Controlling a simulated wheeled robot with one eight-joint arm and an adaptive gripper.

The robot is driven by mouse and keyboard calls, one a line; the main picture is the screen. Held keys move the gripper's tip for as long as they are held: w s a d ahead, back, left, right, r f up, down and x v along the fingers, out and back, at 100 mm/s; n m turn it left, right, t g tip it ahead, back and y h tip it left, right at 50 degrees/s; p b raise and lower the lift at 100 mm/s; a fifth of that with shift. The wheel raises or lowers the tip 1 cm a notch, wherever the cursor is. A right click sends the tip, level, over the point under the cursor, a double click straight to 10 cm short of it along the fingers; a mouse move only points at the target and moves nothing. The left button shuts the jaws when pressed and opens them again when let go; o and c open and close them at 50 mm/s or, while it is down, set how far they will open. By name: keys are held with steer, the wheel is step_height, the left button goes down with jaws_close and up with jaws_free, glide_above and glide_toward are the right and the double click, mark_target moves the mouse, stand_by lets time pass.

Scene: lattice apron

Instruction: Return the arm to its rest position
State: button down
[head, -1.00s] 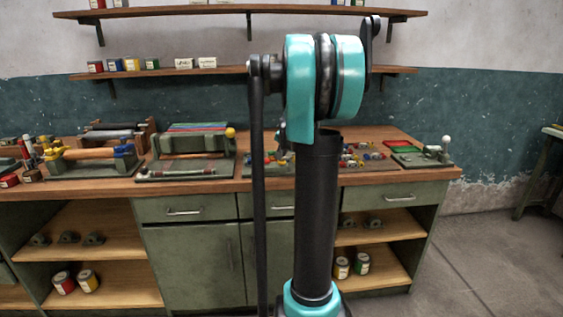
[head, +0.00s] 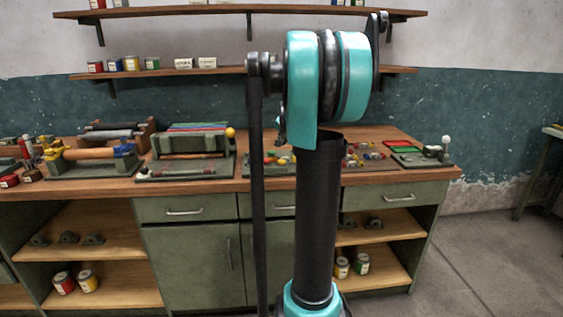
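My arm stands upright in the middle of the head view, with a black tube below and a large teal joint above. A small dark part of my gripper (head: 281,132) seems to peek out left of the teal joint, above the workbench (head: 225,184). The rest of it is hidden behind my arm. I cannot see its fingers or whether it holds anything.
Green machines with rollers (head: 186,152) stand on the left of the bench. A tray of colored pieces (head: 272,162) sits partly behind my arm. A white-knobbed device (head: 430,155) stands at the right end. Shelves (head: 220,72) hang above; the floor (head: 480,250) at right is clear.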

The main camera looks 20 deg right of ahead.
stand_by(0.3)
steer(key=s+a+f+n+g+y, duration=0.1)
steer(key=s+a+f+n, duration=0.2)
steer(key=s+a+f, duration=0.35)
steer(key=s+a+f+n+g, duration=0.15)
steer(key=s+a+f, duration=0.25)
steer(key=s+a, duration=0.4)
steer(key=s+a+f+n, duration=0.2)
steer(key=s+f, duration=0.2)
steer(key=s, duration=0.3)
steer(key=s+a+f+n+g, duration=0.1)
steer(key=s+f, duration=0.3)
steer(key=s, duration=0.4)
steer(key=s+a+f+n+g, duration=0.1)
steer(key=s+a+f+n, duration=0.2)
steer(key=s, duration=0.5)
steer(key=shift+a+f+y, duration=0.15)
steer(key=shift+f+y, duration=0.15)
steer(key=shift+f, duration=0.4)
